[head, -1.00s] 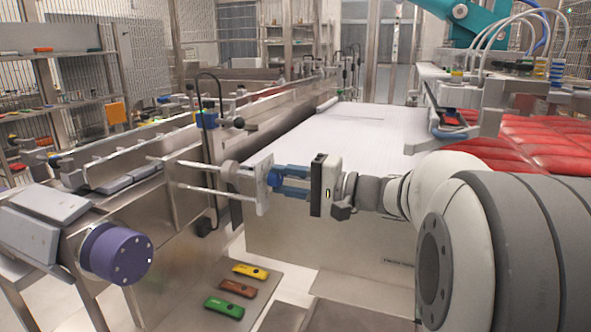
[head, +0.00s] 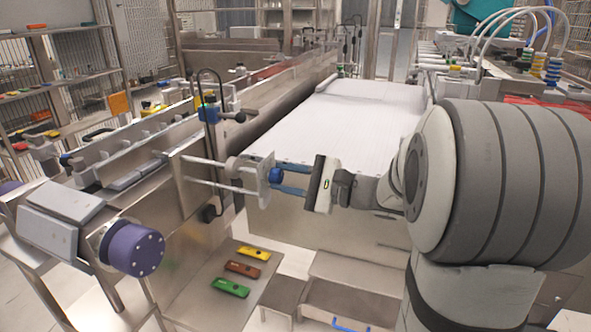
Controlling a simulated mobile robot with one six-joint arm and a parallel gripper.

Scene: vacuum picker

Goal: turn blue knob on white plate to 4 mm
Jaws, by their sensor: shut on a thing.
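The blue knob (head: 276,175) is on the near face of a pale upright plate (head: 262,187), which stands on two horizontal metal rods beside the steel rail. My gripper (head: 284,178) comes from the right with its blue fingers on either side of the knob. It is shut on the knob. The dark and white gripper body (head: 321,184) is just right of the plate. Any scale or mark for the knob's setting is too small to read.
A purple round drum (head: 133,249) and grey blocks (head: 60,213) are at left. Yellow, brown and green pieces (head: 245,270) lie on a low plate below. A white conveyor belt (head: 350,125) runs behind my gripper.

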